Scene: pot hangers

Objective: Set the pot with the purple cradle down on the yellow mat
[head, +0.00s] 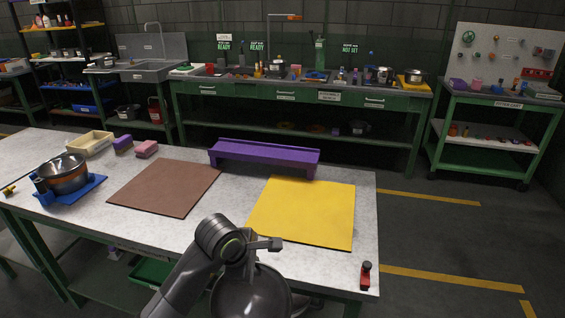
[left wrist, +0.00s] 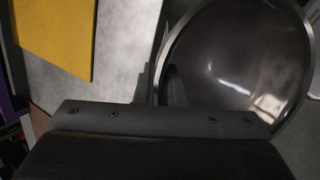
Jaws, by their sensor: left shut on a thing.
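My left gripper (head: 250,261) is shut on a dark pot (head: 252,297), at its rim as far as I can see. The pot is in front of the table's near edge, at the bottom of the head view and partly cut off. In the left wrist view the dark, shiny inside of the pot (left wrist: 245,65) fills the upper right. The yellow mat (head: 303,211) lies bare on the right part of the table, beyond the gripper. The long purple cradle (head: 264,157) stands behind the mat, apart from the pot. My right gripper is not in view.
A brown mat (head: 165,188) lies left of the yellow one. Another pot (head: 63,174) sits on a blue stand (head: 77,190) at the far left. A cream tray (head: 90,143) and pink block (head: 147,149) are behind. A small red-and-black item (head: 366,275) is at the front right corner.

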